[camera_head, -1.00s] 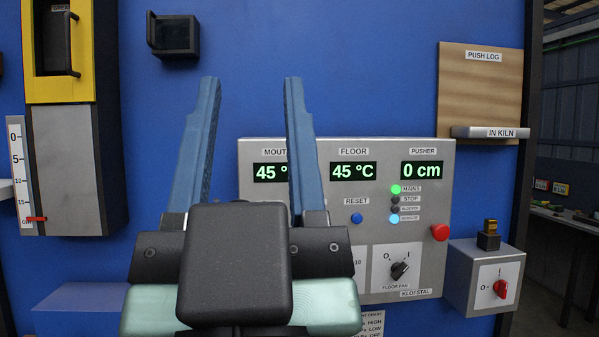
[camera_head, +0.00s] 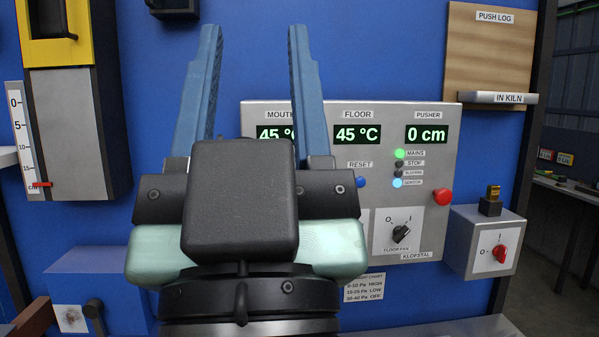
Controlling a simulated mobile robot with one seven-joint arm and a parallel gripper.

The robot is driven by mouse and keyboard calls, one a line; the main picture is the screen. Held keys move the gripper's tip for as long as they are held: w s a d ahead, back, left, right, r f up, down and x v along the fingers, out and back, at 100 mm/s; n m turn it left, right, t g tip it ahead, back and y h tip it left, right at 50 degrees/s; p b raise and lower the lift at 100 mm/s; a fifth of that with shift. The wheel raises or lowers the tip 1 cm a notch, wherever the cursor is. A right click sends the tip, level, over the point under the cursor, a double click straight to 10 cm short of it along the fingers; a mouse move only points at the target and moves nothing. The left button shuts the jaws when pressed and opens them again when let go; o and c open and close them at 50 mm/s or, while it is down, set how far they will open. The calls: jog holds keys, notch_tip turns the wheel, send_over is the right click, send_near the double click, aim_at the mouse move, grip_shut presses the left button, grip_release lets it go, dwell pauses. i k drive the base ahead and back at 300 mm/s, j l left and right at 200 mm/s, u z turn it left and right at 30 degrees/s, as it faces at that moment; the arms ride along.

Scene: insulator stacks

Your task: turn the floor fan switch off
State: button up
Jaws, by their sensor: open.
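The floor fan switch (camera_head: 401,234) is a black rotary knob on a white plate labelled FLOOR FAN, at the lower right of the grey control panel (camera_head: 440,245). O is marked at its upper left and I at its upper right. The knob looks turned toward the I side, though it is small. My gripper (camera_head: 254,40) is open, with two long blue fingers pointing up and nothing between them. It appears left of the switch in the picture and covers the panel's left part. The gap in depth is hard to judge.
A red stop button (camera_head: 443,197) and a blue reset button (camera_head: 361,183) sit on the panel. A grey box with a red switch (camera_head: 500,253) stands right of it. A wooden board with a metal ledge (camera_head: 500,98) is above. Grey surface lies below.

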aim_at(399, 232)
jog(key=i+l, duration=0.35)
jog(key=i, duration=0.2)
jog(key=i+l, duration=0.3)
jog(key=i, duration=0.2)
jog(key=l+z, duration=0.05)
